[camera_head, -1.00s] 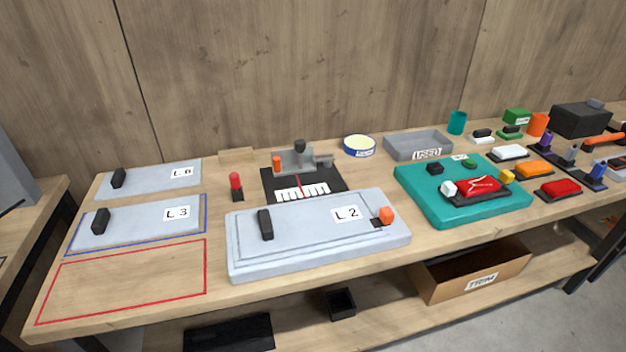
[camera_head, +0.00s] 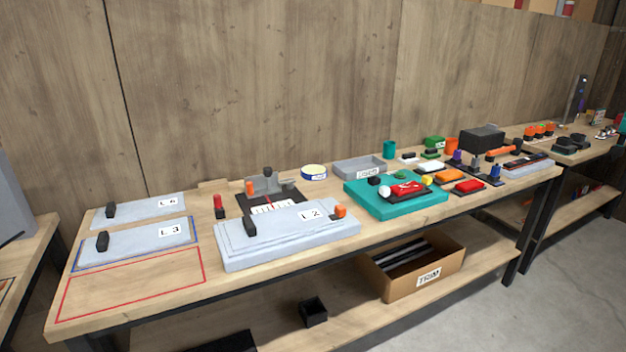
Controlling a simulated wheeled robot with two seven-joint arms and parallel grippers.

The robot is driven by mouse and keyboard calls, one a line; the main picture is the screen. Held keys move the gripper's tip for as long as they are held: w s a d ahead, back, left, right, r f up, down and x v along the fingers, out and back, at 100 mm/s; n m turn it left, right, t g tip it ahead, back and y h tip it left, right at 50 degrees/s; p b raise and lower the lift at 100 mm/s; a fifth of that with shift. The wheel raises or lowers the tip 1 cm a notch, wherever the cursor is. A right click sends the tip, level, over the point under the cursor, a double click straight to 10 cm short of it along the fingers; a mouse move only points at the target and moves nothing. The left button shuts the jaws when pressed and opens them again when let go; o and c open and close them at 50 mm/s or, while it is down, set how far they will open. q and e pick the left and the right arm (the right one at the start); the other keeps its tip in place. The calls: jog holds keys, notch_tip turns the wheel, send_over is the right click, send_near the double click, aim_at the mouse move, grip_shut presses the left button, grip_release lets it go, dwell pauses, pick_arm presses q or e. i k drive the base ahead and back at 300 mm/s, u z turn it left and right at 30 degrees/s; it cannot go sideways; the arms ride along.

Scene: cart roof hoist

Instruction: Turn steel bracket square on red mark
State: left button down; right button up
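The grey steel bracket (camera_head: 263,184) stands at the back of the table, on a black mat (camera_head: 285,208). It carries a black knob on top and an orange peg at its left. A white scale card (camera_head: 272,208) with a red mark (camera_head: 267,199) lies on the mat in front of it. The bracket is small here, and I cannot tell its exact angle to the mark. The grey L2 plate (camera_head: 290,234) lies in front and hides the mat's near edge. Neither of my grippers is in view.
Plates L3 (camera_head: 135,243) and L6 (camera_head: 140,211) lie at the left, behind an empty red outline (camera_head: 130,283). A red-topped peg (camera_head: 218,205) stands left of the mat. A teal board (camera_head: 400,204) and a grey tray (camera_head: 359,170) are at the right. A TRIM box (camera_head: 415,274) sits below.

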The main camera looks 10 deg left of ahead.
aim_at(256, 186)
jog(key=z, duration=0.45)
jog(key=i, duration=0.85)
jog(key=z, duration=0.1)
